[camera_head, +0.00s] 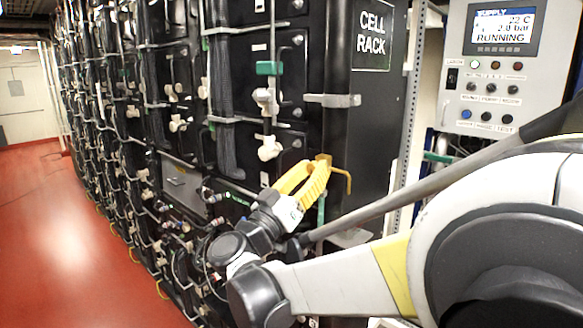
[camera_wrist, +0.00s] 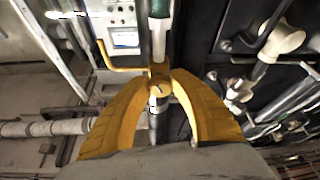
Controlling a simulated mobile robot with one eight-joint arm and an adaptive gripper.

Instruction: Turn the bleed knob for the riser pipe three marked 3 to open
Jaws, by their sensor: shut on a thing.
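My gripper (camera_head: 322,168) has yellow fingers and is at the front corner of the black cell rack. It also shows in the wrist view (camera_wrist: 158,76), its fingertips closed together on a small yellow knob at a thin upright pipe (camera_wrist: 159,28). A bent yellow handle (camera_wrist: 116,64) runs left from the knob in the wrist view. In the head view the handle (camera_head: 347,182) sticks out right of the fingertips and bends down. The fingers hide most of the knob. A teal length of pipe (camera_head: 321,210) shows below it. I cannot read a number 3 on any pipe.
The cell rack (camera_head: 365,100) stands close behind my gripper, with white valves and pipes (camera_head: 268,148) to its left. A grey control panel (camera_head: 500,75) reading RUNNING is at the upper right. The red floor (camera_head: 60,230) at left is clear.

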